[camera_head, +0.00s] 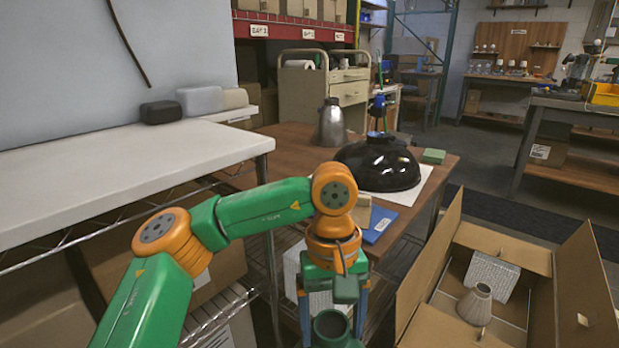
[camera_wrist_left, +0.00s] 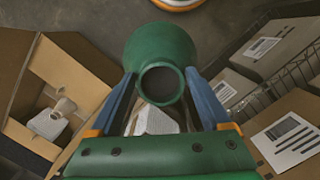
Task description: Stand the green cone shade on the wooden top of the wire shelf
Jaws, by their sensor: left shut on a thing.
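The green cone shade (camera_head: 331,327) is at the bottom of the head view, with its round opening showing. It also shows in the left wrist view (camera_wrist_left: 162,45), between the blue fingers. My left gripper (camera_head: 334,306) is shut on it and points down, in front of the wire shelf and below its top. The fingers (camera_wrist_left: 160,78) press on either side of the shade. The brown wooden top (camera_head: 290,160) of the wire shelf is behind my left arm, which hides part of its front edge. My right gripper is not in view.
Bare wood shows at the left. An open carton (camera_head: 438,262) holding a beige shade (camera_head: 475,304) stands right.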

